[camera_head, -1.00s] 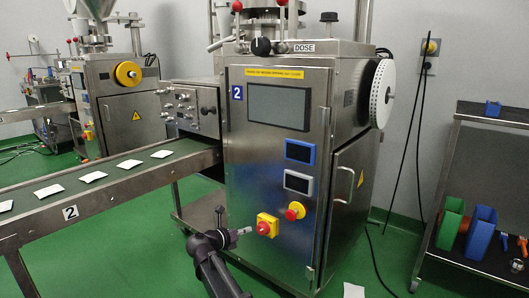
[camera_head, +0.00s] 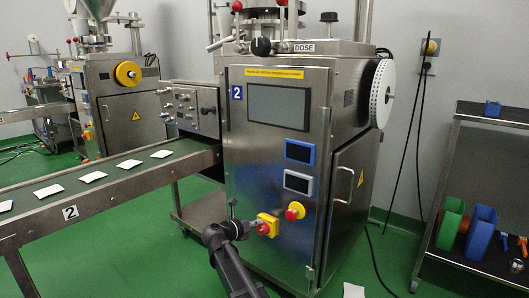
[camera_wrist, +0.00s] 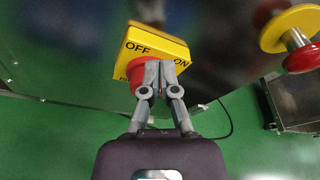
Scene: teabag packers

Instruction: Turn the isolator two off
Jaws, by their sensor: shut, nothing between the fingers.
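Isolator two is a yellow box (camera_head: 271,219) with a red knob (camera_head: 262,229), low on the front of the machine marked 2 (camera_head: 237,92). In the wrist view its yellow housing (camera_wrist: 166,46) carries the words OFF and ON. The red knob (camera_wrist: 137,79) shows left of and behind my fingers, and most of it is hidden. My gripper (camera_head: 252,226) is shut and empty at the left side of the knob; its fingertips also show in the wrist view (camera_wrist: 160,66). I cannot tell whether they touch the knob. The knob's exact angle is hidden.
A red emergency button on a yellow base (camera_head: 294,211) sits just right of the isolator. A conveyor (camera_head: 110,190) with several teabags runs out left. A cart (camera_head: 470,180) with coloured bins stands at the right.

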